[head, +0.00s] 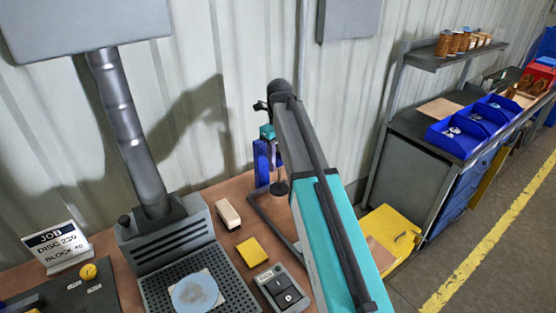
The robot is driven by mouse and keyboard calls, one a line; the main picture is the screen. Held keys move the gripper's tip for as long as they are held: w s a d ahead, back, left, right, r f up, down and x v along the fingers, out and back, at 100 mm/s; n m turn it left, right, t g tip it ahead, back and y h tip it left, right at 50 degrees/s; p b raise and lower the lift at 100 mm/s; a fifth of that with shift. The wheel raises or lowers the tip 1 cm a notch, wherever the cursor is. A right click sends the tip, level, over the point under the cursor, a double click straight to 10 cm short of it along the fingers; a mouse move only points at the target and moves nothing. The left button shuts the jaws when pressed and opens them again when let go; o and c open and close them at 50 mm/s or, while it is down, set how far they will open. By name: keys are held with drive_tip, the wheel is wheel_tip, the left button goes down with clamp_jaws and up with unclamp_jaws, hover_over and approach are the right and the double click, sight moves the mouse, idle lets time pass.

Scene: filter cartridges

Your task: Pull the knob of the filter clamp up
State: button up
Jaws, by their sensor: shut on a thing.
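In the head view my gripper (269,135) is at the far end of my teal arm, near the back edge of the bench. It points down beside a blue upright body (262,162), which appears to be the filter clamp. The fingertips are small and partly hidden. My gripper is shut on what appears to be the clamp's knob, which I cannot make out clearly.
A cream block (228,213), a yellow block (251,252) and a grey switch box (281,290) lie on the brown bench. A grey unit (190,245) with a duct, a blue disc (196,292) and a job sign (58,247) are at left. My arm hides the bench's right part.

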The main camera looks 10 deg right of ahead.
drive_tip(key=shift+r+p, duration=0.85)
drive_tip(key=shift+r, duration=1.65)
drive_tip(key=shift+c, duration=0.3)
drive_tip(key=o, duration=1.5)
drive_tip(key=shift+f, duration=0.1)
drive_tip(key=shift+w+r+b, duration=0.1)
drive_tip(key=shift+r+b, duration=0.3)
drive_tip(key=shift+r, duration=0.4)
drive_tip(key=shift+r+b, duration=0.35)
drive_tip(key=shift+r, duration=5.8)
